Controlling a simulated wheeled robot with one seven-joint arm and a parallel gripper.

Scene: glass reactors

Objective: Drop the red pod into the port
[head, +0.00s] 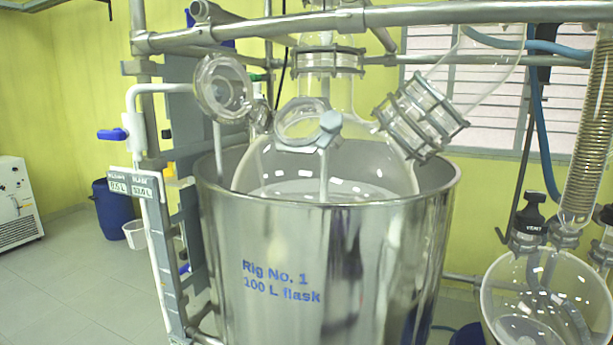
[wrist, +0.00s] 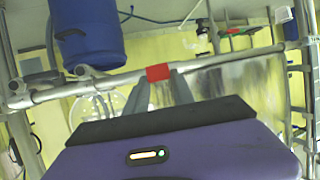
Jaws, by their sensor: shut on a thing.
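The red pod (wrist: 158,72) is a small red block between the fingertips of my gripper (wrist: 158,80) in the wrist view. My gripper is shut on it. Neither my gripper nor the pod shows in the head view. In the head view, the large glass flask (head: 260,178) sits inside the steel vessel marked "Rig No. 1 100 L flask" (head: 270,250). A port with a round glass rim (head: 300,125) rises from the flask's front left. A round glass lid (head: 222,88) stands up at its left and looks swung open. Distance from pod to port cannot be told.
A metal pipe frame (head: 400,15) crosses above the flask. A clamped glass neck (head: 420,115) leans right of the port. A smaller glass vessel (head: 540,290) stands at the right. A blue barrel (wrist: 85,35) shows in the wrist view.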

